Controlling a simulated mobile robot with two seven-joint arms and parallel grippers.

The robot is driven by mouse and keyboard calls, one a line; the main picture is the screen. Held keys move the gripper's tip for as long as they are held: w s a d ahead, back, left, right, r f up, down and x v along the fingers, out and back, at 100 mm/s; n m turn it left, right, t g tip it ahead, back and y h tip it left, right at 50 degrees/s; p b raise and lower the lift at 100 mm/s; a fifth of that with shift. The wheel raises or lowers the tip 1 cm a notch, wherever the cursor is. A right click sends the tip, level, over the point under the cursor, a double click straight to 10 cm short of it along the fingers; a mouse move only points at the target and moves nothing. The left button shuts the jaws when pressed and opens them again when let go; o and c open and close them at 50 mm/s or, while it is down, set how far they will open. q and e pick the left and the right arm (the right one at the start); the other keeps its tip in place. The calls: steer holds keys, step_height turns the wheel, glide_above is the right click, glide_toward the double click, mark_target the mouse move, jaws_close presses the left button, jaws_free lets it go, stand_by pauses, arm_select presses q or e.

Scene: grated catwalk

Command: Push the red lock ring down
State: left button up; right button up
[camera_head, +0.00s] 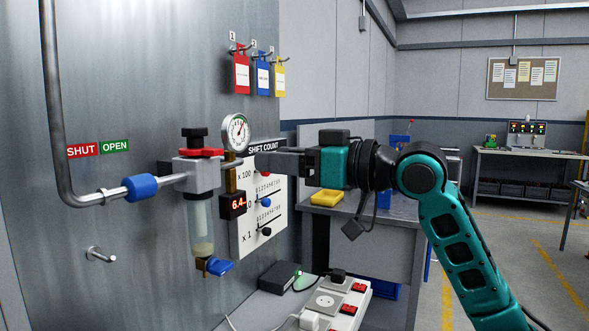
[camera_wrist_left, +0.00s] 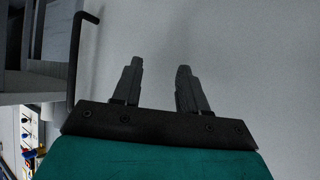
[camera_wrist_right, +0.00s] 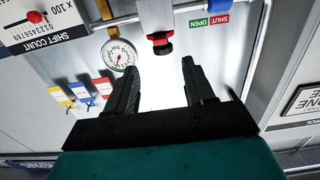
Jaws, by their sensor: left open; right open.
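The red lock ring (camera_head: 207,152) sits under a black knob (camera_head: 194,134) on top of the grey regulator body (camera_head: 196,172), which is in the pipe on the metal panel. In the right wrist view the red ring (camera_wrist_right: 163,49) is just beyond the fingertips, near the gap between them. My right gripper (camera_head: 268,152) is open and empty, to the right of the ring and apart from it, pointing left at about its height. My left gripper (camera_wrist_left: 160,66) is open and empty in the left wrist view, facing a plain grey surface; it is outside the head view.
A round gauge (camera_head: 236,132) stands between the ring and my right gripper in the picture. A red digital display (camera_head: 233,206) and the shift count board (camera_head: 263,205) are below. A clear bowl (camera_head: 202,225) with a blue valve (camera_head: 219,267) hangs beneath. Coloured tags (camera_head: 262,78) hang above.

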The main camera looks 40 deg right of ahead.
steer(key=shift+v, duration=0.9)
